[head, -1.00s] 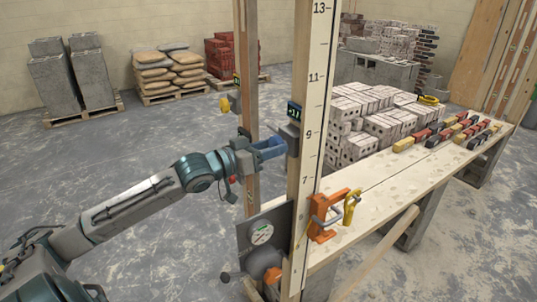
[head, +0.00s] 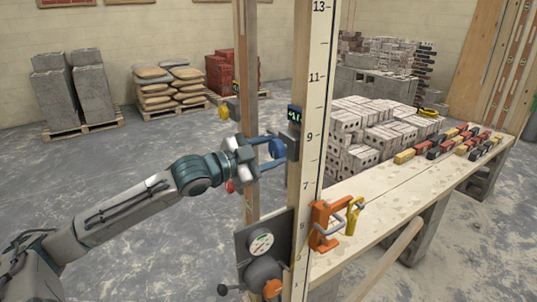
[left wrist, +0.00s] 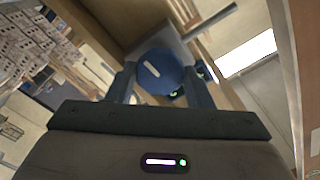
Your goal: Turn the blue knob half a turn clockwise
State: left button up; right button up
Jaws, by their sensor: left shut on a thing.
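The blue knob (left wrist: 162,72) is round and carries a pale slanted mark. In the left wrist view it sits between the two fingers of my left gripper (left wrist: 165,88). In the head view the blue knob (head: 278,149) shows on the side of a box with a small green display (head: 294,114), fixed to the numbered wooden post (head: 308,150). My left gripper (head: 272,148) is shut on the knob there. My right gripper is not in view.
A dial panel (head: 262,240) with an orange knob (head: 272,288) is below. An orange clamp (head: 322,226) and a workbench (head: 370,205) with bricks (head: 375,130) stand to the right.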

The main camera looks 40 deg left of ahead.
pick_arm(q)
jog(key=m, duration=0.4)
jog(key=shift+r+m, duration=0.1)
jog(key=shift+m, duration=0.2)
jog(key=m, duration=0.4)
jog(key=shift+m+b, duration=0.3)
jog(key=m, duration=0.4)
jog(key=shift+w+m, duration=0.1)
jog(key=shift+m, duration=2.5)
jog(key=o, duration=0.9)
jog(key=shift+o, duration=0.4)
jog(key=shift+w, duration=0.1)
